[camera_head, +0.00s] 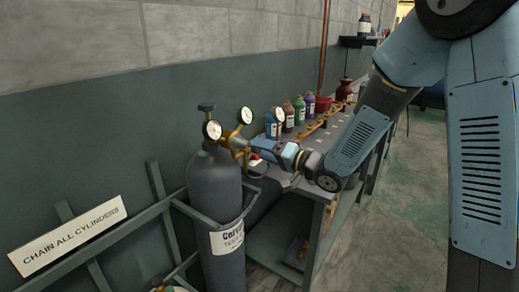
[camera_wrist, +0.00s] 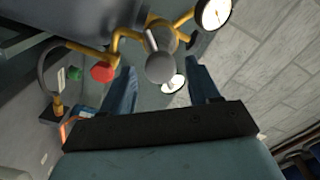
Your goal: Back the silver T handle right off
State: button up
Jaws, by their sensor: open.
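The grey gas cylinder (camera_head: 214,180) stands upright at the left of the bench, with a brass regulator (camera_head: 236,142) at its top. In the wrist view, a round grey end (camera_wrist: 160,68) and a pale bar (camera_wrist: 152,34) show at the brass regulator body; they look like the silver T handle, seen nearly end-on. My gripper (camera_wrist: 163,88) is open, with one finger on each side of that round end. I cannot tell whether either finger touches it. In the head view my gripper (camera_head: 254,147) is beside the regulator and hides the handle.
Two dial gauges (camera_head: 212,129) (camera_head: 246,115) stick out close to my gripper. A red knob (camera_wrist: 102,72) and a green knob (camera_wrist: 75,73) are left of my fingers in the wrist view. A bench (camera_head: 314,186) with bottles (camera_head: 299,108) stands behind. A green rack (camera_head: 160,190) surrounds the cylinder.

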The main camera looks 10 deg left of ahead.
jog(key=shift+x, duration=1.25)
jog(key=c, duration=1)
jog(key=shift+d, duration=0.2)
jog(key=shift+c, duration=0.2)
jog(key=shift+a, duration=0.1)
